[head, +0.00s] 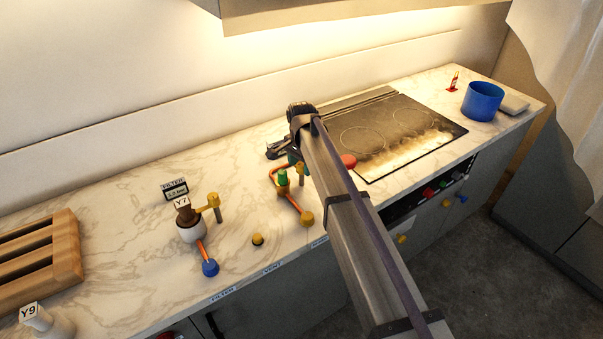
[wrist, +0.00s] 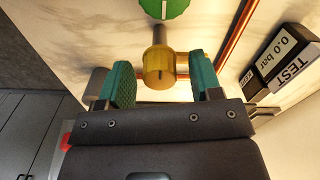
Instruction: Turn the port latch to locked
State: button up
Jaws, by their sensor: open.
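A yellow cylindrical fitting (wrist: 159,70) shows in the wrist view, with a short stem and a green round knob (wrist: 163,8) beyond it. My gripper (wrist: 160,82) is open, with one teal finger on each side of the fitting. A gap shows on both sides, and nothing is held. In the head view my gripper (head: 293,158) is above the counter, just behind a fitting with a green top (head: 283,178). A yellow post (head: 300,175) stands beside that fitting. I cannot tell which part is the port latch or how it is turned; my arm hides part of this area.
A "TEST" display (wrist: 287,55) reads 0.0 bar at the right. The Y7 filter unit (head: 190,226) stands left with a yellow handle (head: 213,201). A yellow cap (head: 307,219) is in front. A cooktop (head: 400,130) and blue pot (head: 482,101) are right.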

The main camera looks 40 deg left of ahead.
jog(key=shift+r, duration=0.1)
jog(key=c, duration=0.9)
jog(key=shift+n, duration=0.4)
jog(key=n, duration=0.3)
jog(key=shift+n, duration=0.4)
jog(key=n, duration=1.3)
jog(key=shift+n, duration=0.3)
